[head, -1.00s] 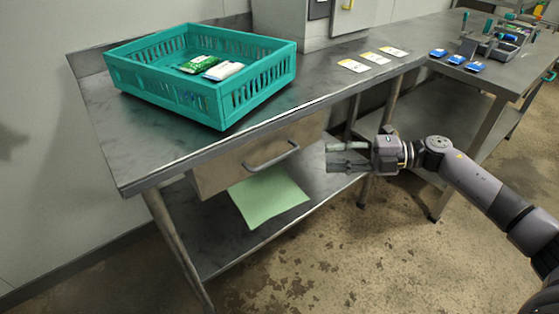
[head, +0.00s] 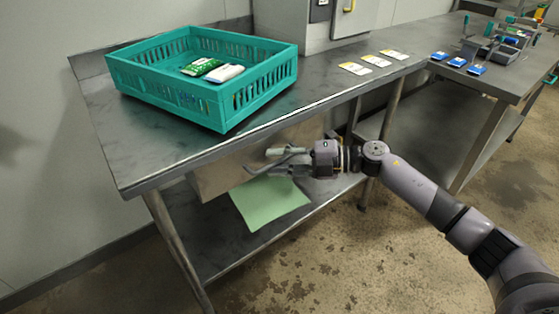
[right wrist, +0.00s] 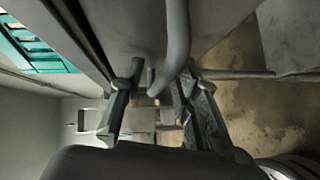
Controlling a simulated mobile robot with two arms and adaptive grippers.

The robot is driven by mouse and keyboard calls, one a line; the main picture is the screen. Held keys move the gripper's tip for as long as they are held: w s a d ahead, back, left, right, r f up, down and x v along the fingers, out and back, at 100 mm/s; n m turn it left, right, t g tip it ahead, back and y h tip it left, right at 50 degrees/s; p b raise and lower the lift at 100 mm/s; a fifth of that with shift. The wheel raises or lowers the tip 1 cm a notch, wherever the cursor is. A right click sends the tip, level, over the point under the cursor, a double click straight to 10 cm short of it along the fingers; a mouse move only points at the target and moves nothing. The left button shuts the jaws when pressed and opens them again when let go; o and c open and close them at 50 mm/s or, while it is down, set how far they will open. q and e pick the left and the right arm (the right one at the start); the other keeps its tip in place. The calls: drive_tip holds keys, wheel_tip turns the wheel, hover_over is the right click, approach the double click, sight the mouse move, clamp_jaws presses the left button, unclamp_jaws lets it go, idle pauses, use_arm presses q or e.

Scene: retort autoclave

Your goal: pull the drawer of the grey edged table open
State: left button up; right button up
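The grey edged table (head: 120,130) has a closed-looking drawer (head: 215,178) under its top, at the middle left of the head view. My right gripper (head: 268,161) is at the drawer front and covers much of the handle there. In the right wrist view the handle (right wrist: 178,45) is a curved grey bar, between the two spread fingers of my right gripper (right wrist: 163,75) or just beyond their tips. The fingers look apart, with gaps beside the bar. My left gripper is not in view.
A teal crate (head: 215,108) with a green and a white packet stands on the tabletop. A light green sheet (head: 268,205) lies on the lower shelf. Several cards (head: 375,60) lie at the right. The floor in front of the table is clear.

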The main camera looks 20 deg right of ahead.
clamp_jaws()
idle(0.8)
